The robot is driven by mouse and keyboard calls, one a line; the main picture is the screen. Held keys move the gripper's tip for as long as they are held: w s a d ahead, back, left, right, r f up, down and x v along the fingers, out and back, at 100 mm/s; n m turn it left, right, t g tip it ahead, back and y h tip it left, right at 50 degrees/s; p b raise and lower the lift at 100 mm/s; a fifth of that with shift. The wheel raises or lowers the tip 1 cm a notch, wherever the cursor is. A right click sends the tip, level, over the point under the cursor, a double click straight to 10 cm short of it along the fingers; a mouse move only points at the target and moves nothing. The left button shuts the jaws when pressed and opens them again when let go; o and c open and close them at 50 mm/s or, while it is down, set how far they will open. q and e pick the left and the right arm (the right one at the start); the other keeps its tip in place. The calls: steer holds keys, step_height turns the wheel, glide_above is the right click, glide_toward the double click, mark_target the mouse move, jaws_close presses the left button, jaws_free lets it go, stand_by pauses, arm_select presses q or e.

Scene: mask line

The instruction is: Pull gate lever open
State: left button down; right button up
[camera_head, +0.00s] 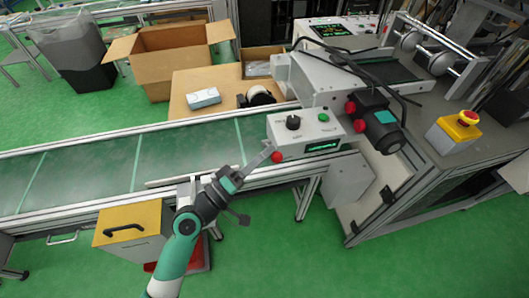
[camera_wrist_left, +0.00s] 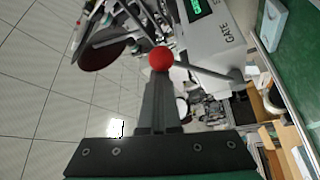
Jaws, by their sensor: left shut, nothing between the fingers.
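The gate lever's red ball knob (camera_head: 277,157) is at the front left corner of the white control box (camera_head: 290,150). In the left wrist view the red knob (camera_wrist_left: 160,59) is just beyond my fingertips, with a grey rod (camera_wrist_left: 205,72) running right from it under the box marked GATE (camera_wrist_left: 222,40). My left gripper (camera_head: 266,154) is shut and empty, its tips at or very near the knob; I cannot tell whether they touch. It also shows shut in the left wrist view (camera_wrist_left: 157,84). My right gripper is not in view.
The green conveyor belt (camera_head: 90,165) runs left behind my left arm. A motor with red knobs (camera_head: 375,125) and a yellow emergency-stop box (camera_head: 455,133) are to the right. A wooden table (camera_head: 220,85) with a light blue pack (camera_head: 204,97) is behind the belt.

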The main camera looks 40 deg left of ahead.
arm_select(q)
steer(key=s+a, duration=0.5)
steer(key=s, duration=0.2)
steer(key=shift+s+a+f+p, duration=0.25)
steer(key=shift+s+f+p, duration=0.1)
steer(key=shift+f+p, duration=0.05)
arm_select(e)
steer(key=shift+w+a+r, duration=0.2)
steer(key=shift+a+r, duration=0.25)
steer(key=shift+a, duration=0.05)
